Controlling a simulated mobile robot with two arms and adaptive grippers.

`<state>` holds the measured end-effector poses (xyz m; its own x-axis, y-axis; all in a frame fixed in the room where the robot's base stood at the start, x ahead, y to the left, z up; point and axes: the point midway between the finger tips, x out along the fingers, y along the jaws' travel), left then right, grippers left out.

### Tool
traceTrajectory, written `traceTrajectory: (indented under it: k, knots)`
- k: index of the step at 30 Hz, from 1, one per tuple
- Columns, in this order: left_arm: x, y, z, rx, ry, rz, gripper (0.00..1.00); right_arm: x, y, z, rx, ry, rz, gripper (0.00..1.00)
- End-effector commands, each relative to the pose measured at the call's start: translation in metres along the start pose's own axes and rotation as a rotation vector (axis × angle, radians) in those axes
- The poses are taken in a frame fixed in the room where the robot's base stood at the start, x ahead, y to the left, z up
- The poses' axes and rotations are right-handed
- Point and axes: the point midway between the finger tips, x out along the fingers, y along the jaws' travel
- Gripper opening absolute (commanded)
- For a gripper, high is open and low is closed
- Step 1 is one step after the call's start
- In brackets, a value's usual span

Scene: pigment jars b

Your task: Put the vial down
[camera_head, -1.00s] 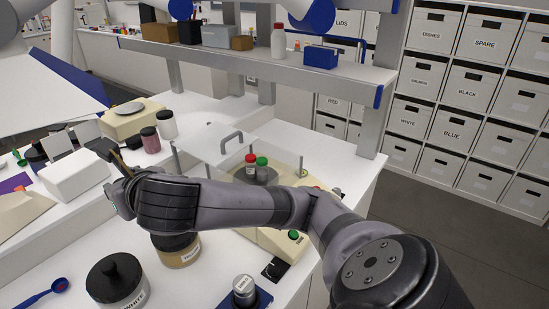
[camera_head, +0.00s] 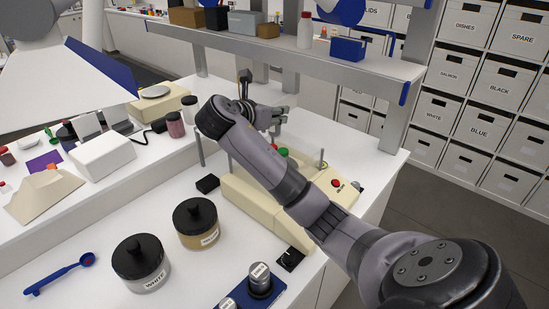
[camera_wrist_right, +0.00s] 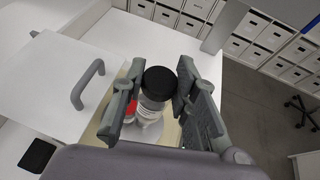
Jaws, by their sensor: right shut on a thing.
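My right gripper (camera_wrist_right: 155,95) is shut on a vial with a black cap (camera_wrist_right: 160,82) and a clear body. The vial is between the fingers, seen from above in the wrist view, over the cream device. In the head view my right gripper (camera_head: 275,117) is above the back of the device (camera_head: 252,205), and my forearm hides the vial and most of the plate. A green-capped vial (camera_head: 283,153) shows just beside the arm. A red cap (camera_wrist_right: 130,108) shows beside the held vial in the wrist view. I cannot tell whether the held vial touches anything below. My left gripper is not in view.
A clear panel with a grey handle (camera_wrist_right: 88,85) lies left of the gripper. Thin posts (camera_head: 200,150) stand by the device. Black-lidded jars (camera_head: 197,222) stand in front, and a shelf (camera_head: 270,52) runs behind.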

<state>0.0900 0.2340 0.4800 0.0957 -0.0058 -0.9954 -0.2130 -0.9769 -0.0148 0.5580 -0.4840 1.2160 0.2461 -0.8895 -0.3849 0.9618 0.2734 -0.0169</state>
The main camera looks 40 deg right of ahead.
Motion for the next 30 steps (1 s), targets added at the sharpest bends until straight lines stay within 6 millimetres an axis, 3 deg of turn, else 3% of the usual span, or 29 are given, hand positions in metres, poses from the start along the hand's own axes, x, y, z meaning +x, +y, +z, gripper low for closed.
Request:
traceTrajectory:
  k: [6,10,19,25,30]
  knots:
    - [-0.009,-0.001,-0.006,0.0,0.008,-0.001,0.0,0.022,0.0,-0.055,-0.006,0.002,-0.001,0.0]
    - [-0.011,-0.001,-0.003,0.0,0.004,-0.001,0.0,0.032,0.001,-0.078,-0.003,0.0,0.0,0.0]
    - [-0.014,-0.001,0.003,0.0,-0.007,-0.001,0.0,0.042,0.002,-0.101,-0.001,-0.001,0.002,0.0]
    - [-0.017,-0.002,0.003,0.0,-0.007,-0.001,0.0,0.053,0.002,-0.128,-0.002,0.0,0.001,0.0]
    - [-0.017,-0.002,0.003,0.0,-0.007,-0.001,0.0,0.055,0.003,-0.131,0.001,-0.002,0.003,0.0]
